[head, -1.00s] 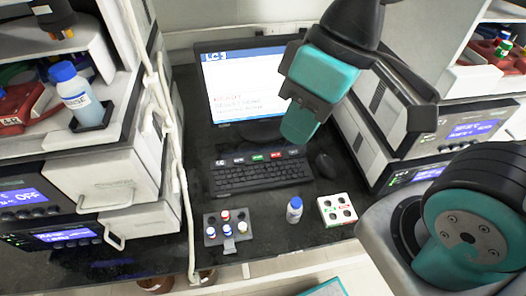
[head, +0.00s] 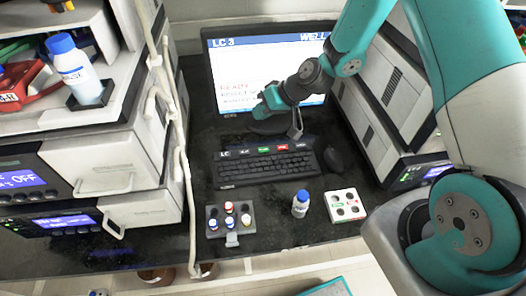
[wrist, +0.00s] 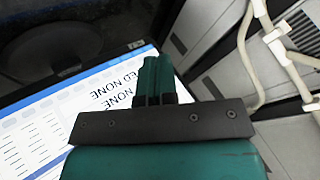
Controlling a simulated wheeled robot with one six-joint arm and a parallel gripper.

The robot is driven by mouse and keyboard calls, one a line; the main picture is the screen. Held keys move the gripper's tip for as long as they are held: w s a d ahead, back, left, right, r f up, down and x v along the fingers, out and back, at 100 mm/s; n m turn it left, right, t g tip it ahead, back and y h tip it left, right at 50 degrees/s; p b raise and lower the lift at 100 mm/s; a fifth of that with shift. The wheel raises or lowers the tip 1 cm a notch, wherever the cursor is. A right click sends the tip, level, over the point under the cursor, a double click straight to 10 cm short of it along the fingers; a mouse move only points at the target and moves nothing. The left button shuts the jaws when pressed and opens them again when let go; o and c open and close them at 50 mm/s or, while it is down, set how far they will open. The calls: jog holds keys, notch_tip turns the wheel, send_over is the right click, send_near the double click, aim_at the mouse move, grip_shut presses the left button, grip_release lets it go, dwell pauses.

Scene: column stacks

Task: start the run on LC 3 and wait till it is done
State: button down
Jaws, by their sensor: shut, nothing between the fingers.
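The monitor (head: 235,72) stands at the back of the dark bench. Its blue header reads "LC 3" and "WELL", with red text starting "READY" below. My arm hides part of the screen. The keyboard (head: 265,166) lies in front of it, with a row of labelled keys behind, including a green key (head: 264,149) and a red key (head: 283,147). My gripper (head: 263,108) is in front of the screen's lower part, above and behind the keyboard. In the wrist view, its teal fingers (wrist: 154,72) are together and empty, with part of the screen (wrist: 105,98) behind them.
A dark vial rack (head: 213,226), a blue-capped vial (head: 300,204) and a white tray (head: 345,205) stand in front of the keyboard. A mouse (head: 333,160) is to its right. Instrument stacks flank the bench; white tubing (head: 183,165) hangs at left.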

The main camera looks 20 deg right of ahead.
aim_at(265, 148)
jog(key=shift+m+t, duration=0.4)
jog(key=f, duration=0.1)
jog(key=d+f, duration=0.1)
jog(key=w+f, duration=0.1)
jog(key=f, duration=0.1)
jog(key=shift+d, duration=0.25)
notch_tip(265, 148, down, 9)
jog(key=b, duration=0.6)
jog(key=shift+r+b, duration=0.15)
jog(key=shift+b, duration=0.15)
dwell(1.1)
jog(key=shift+f+b, duration=0.4)
jog(key=shift+f+b, duration=0.4)
dwell(0.6)
jog(key=shift+r, duration=0.1)
jog(key=shift+r+p, duration=0.55)
jog(key=shift+r, duration=0.2)
